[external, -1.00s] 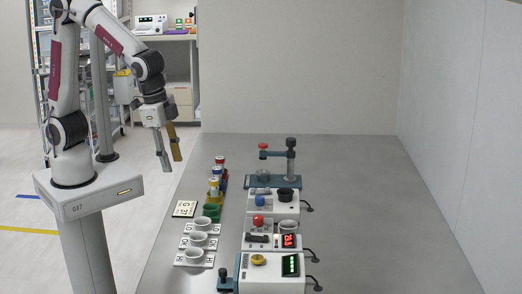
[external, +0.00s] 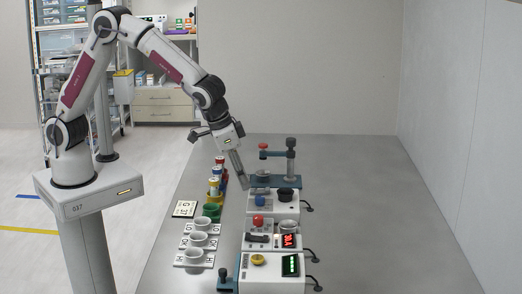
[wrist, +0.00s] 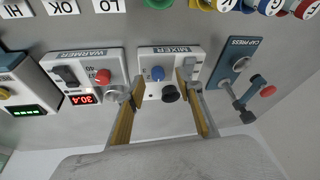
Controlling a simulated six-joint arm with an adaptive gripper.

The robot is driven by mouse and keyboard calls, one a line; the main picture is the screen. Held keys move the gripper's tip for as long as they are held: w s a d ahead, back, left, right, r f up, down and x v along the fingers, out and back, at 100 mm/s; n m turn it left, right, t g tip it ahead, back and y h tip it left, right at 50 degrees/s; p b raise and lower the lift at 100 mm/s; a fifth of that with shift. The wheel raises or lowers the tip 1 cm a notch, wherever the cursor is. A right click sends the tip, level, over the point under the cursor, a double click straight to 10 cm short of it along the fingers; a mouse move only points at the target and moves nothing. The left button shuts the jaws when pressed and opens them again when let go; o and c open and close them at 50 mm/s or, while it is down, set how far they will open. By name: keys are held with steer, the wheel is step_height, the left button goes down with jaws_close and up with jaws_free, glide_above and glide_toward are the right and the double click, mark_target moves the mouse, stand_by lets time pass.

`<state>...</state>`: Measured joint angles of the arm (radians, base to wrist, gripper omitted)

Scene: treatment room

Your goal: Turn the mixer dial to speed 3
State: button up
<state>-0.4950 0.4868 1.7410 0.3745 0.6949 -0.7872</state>
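The mixer (external: 288,209) is a white box on the grey bench; it also shows in the wrist view (wrist: 148,53) with a MIXER label. Its blue dial (external: 260,201) sits left of a black cup (external: 286,194). In the wrist view the blue dial (wrist: 157,73) lies between my two fingers, beyond their tips. I cannot read the dial's setting. My gripper (external: 243,184) is tilted down just behind and left of the mixer, apart from the dial. In the wrist view my gripper (wrist: 160,84) is open and empty.
The warmer (wrist: 84,64) with a red knob and red display stands beside the mixer. The cap press (external: 291,165) stands behind it. Several colored vials (external: 214,187) and white cups (external: 198,240) line the left side. The bench's right side is clear.

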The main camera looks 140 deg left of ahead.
mark_target(259, 196)
steer(key=shift+w+a+r+n+t, duration=0.3)
steer(key=shift+w+a+r+n, duration=0.25)
steer(key=shift+w+n, duration=0.3)
steer(key=shift+s, duration=0.1)
steer(key=shift+x, duration=3.85)
jaws_close()
